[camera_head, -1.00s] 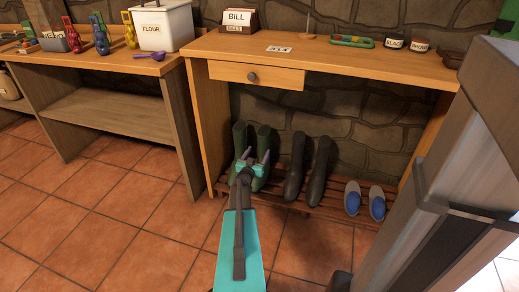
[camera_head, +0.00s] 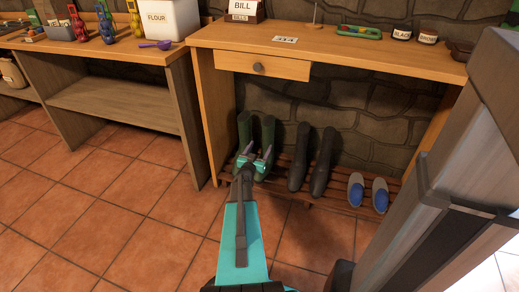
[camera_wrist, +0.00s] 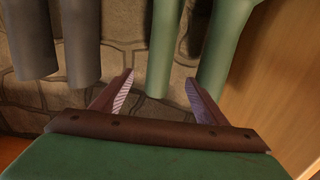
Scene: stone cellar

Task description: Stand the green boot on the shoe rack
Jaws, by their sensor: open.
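Two green boots stand upright side by side at the left end of the slatted shoe rack (camera_head: 335,196), under the table: a left one (camera_head: 244,128) and a right one (camera_head: 268,130). My gripper (camera_head: 254,160) is open and empty in front of them, hiding their lower parts. In the wrist view both green shafts show at the top, one (camera_wrist: 163,45) beyond the gap between my open fingers (camera_wrist: 159,80), the other (camera_wrist: 224,42) behind the right finger. I cannot tell whether a finger touches a boot.
Grey-blue slippers (camera_head: 356,190) sit at the rack's right. The table (camera_head: 340,60) overhangs the rack; its left side panel (camera_head: 215,118) is close to the green boots. Tiled floor at left is clear.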

